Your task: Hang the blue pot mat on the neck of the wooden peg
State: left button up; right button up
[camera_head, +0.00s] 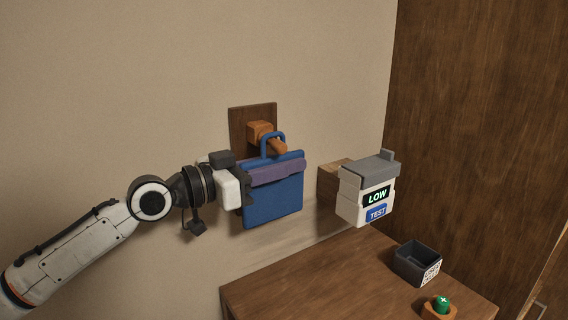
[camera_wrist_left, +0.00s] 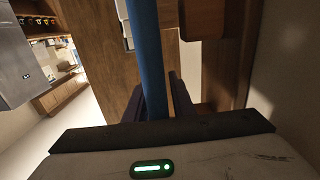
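The blue pot mat (camera_head: 273,202), with a purple band across its upper part, hangs upright in front of the wall in the head view. Its blue loop (camera_head: 266,143) arches over the orange-brown wooden peg (camera_head: 259,131), and the peg's end sticks out in front of the loop. Whether the loop rests on the neck cannot be told. My left gripper (camera_head: 245,188) is shut on the mat's left edge. In the left wrist view the mat (camera_wrist_left: 146,50) shows edge-on as a blue strip between the fingers (camera_wrist_left: 157,98). My right gripper is not in view.
The peg's dark wooden backboard (camera_head: 239,120) is on the beige wall. Right of the mat is a white and grey box (camera_head: 351,207) labelled LOW and TEST. Below are a wooden tabletop (camera_head: 320,275), a black open bin (camera_head: 418,263) and a green button (camera_head: 441,301).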

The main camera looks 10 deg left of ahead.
pick_arm(q)
jog(key=o, duration=0.4)
jog(key=shift+v, duration=6.05)
